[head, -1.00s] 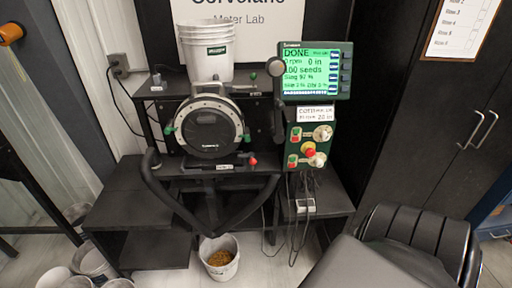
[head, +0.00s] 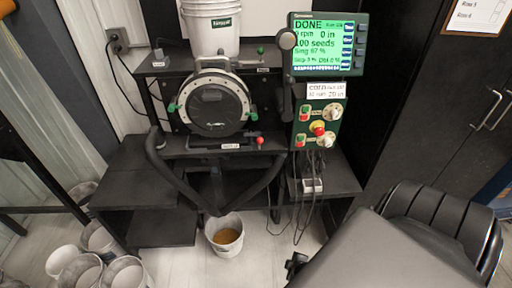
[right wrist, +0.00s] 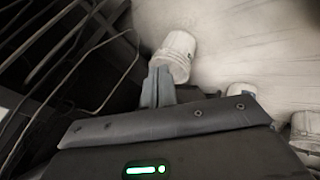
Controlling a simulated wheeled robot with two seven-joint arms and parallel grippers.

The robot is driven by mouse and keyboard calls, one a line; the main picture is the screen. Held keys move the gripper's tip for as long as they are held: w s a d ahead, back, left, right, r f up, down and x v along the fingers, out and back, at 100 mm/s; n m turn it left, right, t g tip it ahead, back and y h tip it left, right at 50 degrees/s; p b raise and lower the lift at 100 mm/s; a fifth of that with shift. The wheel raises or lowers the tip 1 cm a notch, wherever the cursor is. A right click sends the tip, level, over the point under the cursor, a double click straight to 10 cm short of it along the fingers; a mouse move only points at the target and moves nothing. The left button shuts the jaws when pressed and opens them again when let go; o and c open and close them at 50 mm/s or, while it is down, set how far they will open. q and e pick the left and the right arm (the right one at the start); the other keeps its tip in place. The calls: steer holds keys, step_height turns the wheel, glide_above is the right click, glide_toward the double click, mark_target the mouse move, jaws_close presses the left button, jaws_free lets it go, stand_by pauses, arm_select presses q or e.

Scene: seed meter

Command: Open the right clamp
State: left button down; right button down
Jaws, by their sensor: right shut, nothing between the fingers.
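The seed meter (head: 213,104), a round black disc in a pale ring, is mounted upright on the black stand. The right clamp (head: 253,116) is a small green handle at the ring's right edge; its exact position is too small to tell. A matching green left clamp (head: 172,107) is at the left edge. My right gripper (right wrist: 158,76) is shut and empty in the right wrist view, low and far from the clamp, with a white bucket (right wrist: 175,55) beyond its fingertips. My left gripper is not in view.
A green display (head: 328,44) reads DONE above a control box (head: 318,122). Black tubes meet above a bucket of seeds (head: 225,236) on the floor. Several white buckets (head: 98,237) stand at lower left. A black shelf (head: 325,178) juts out right.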

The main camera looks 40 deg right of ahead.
steer(key=w+d+r+n+t+h+b, duration=0.1)
steer(key=w+d+r+n+t, duration=0.2)
steer(key=w+r, duration=0.75)
steer(key=w+d+r+n+t+b, duration=0.15)
steer(key=w+r+t, duration=0.5)
steer(key=r, duration=0.75)
steer(key=w+a+r+n+t, duration=0.1)
steer(key=r+n, duration=0.1)
steer(key=r, duration=0.7)
steer(key=w+a+r+n+t+y, duration=0.1)
steer(key=w+a+r, duration=0.1)
steer(key=r, duration=0.8)
steer(key=shift+a+r+n, duration=0.25)
steer(key=shift+r+n, duration=0.05)
steer(key=shift+n, duration=0.05)
steer(key=shift+t, duration=0.25)
steer(key=w+d+p, duration=0.1)
steer(key=w+p, duration=0.2)
steer(key=w, duration=0.7)
steer(key=d, duration=0.1)
steer(key=s+d, duration=0.1)
steer(key=s+d+p, duration=0.1)
steer(key=shift+d+f, duration=0.15)
steer(key=shift+d, duration=0.25)
